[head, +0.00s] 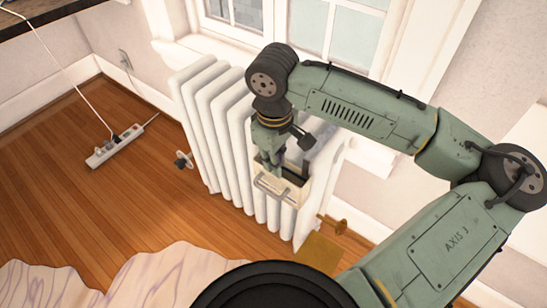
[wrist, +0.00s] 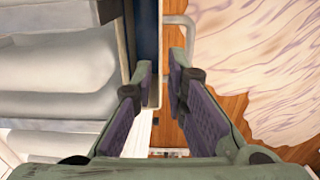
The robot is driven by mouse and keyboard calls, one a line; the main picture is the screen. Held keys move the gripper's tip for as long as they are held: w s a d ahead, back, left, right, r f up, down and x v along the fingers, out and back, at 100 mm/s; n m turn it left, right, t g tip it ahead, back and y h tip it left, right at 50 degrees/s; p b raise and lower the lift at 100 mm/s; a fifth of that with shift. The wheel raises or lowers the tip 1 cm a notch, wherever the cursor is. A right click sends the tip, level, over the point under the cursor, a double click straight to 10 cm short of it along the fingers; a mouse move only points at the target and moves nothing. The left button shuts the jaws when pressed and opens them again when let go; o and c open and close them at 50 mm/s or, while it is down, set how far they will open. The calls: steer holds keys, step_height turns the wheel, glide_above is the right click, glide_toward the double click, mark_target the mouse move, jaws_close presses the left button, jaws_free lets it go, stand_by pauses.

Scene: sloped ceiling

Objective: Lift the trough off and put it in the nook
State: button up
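The trough (head: 293,192) is a cream box with a dark inside and a grey loop handle (head: 270,188). It hangs upright on the front of the white radiator (head: 215,130). My gripper (head: 282,168) points down at the trough's top. In the wrist view, the two fingers (wrist: 162,85) are parted. The trough's pale wall (wrist: 154,50) runs into the gap by the left finger, and the handle (wrist: 190,42) is by the right finger. Floor shows between wall and right finger, so no firm hold is visible. The fingers partly hide the trough. I cannot identify the nook.
A power strip (head: 115,146) with cables lies on the wood floor (head: 60,200) at left. A radiator valve (head: 183,160) sticks out at the left. A brass-coloured piece (head: 320,252) is low at right. A pale rug (head: 150,280) lies in front. A window is behind.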

mark_target(276, 183)
steer(key=f, duration=1)
steer(key=shift+w+f+b, duration=0.1)
steer(key=shift+w+b, duration=0.1)
steer(key=shift+b, duration=0.2)
steer(key=shift+c, duration=0.5)
jaws_close()
steer(key=shift+r+p, duration=2.65)
steer(key=shift+r, duration=0.15)
